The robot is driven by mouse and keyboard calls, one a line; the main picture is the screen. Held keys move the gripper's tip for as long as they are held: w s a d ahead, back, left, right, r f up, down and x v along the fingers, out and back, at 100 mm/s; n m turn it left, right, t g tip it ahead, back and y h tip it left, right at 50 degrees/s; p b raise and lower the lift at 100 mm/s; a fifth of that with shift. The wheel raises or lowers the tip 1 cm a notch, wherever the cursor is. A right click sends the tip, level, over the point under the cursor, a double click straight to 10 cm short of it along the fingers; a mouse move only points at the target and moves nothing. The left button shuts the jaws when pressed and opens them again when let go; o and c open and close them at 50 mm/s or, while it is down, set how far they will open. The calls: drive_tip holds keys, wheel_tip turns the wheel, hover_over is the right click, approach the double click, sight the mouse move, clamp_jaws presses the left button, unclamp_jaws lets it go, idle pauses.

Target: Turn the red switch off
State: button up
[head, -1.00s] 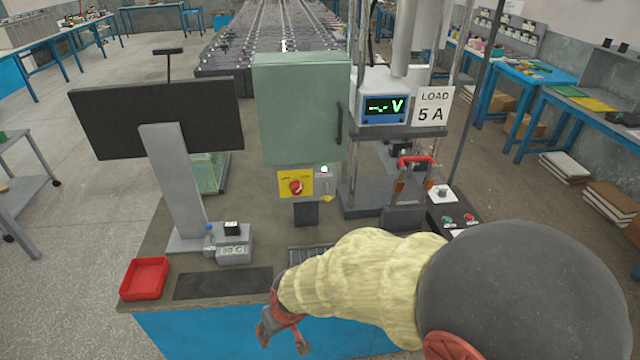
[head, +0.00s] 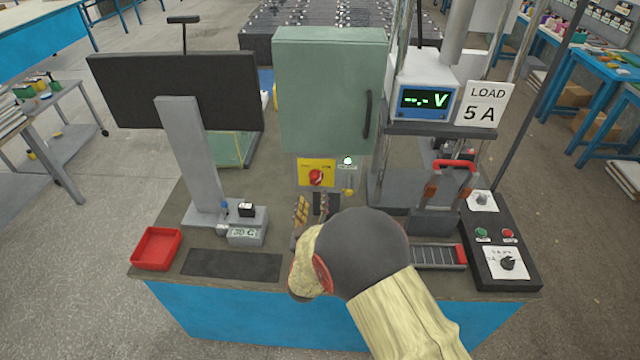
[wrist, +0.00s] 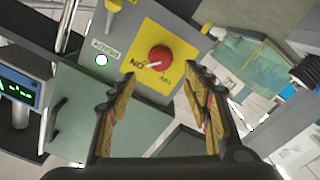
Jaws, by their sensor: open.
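The red switch (head: 316,177) is a round red knob on a yellow plate (head: 305,164), just below the green cabinet. My gripper (head: 313,208) is in front of and just below the switch in the head view, partly hidden by my arm. In the wrist view my gripper (wrist: 160,85) is open, its two yellow-padded fingers apart with nothing between them. The fingers look apart from the knob.
A lit green-white lamp (head: 348,161) and a small yellow part (head: 348,191) are right of the switch. The green cabinet (head: 330,90) stands above. A monitor (head: 175,105) is at left, a red tray (head: 157,248) at front left, a control box (head: 500,262) at right.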

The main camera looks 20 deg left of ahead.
sight(316, 182)
drive_tip(key=x, duration=0.3)
drive_tip(key=b+x, duration=0.1)
drive_tip(key=x, duration=0.2)
drive_tip(key=shift+w+f, duration=0.2)
drive_tip(key=shift+w, duration=0.1)
drive_tip(key=shift+w+a+r, duration=0.1)
drive_tip(key=shift+w+a, duration=0.1)
drive_tip(key=shift+w, duration=0.3)
drive_tip(key=c, duration=0.3)
drive_tip(key=c, duration=0.8)
drive_tip(key=shift+c, duration=0.2)
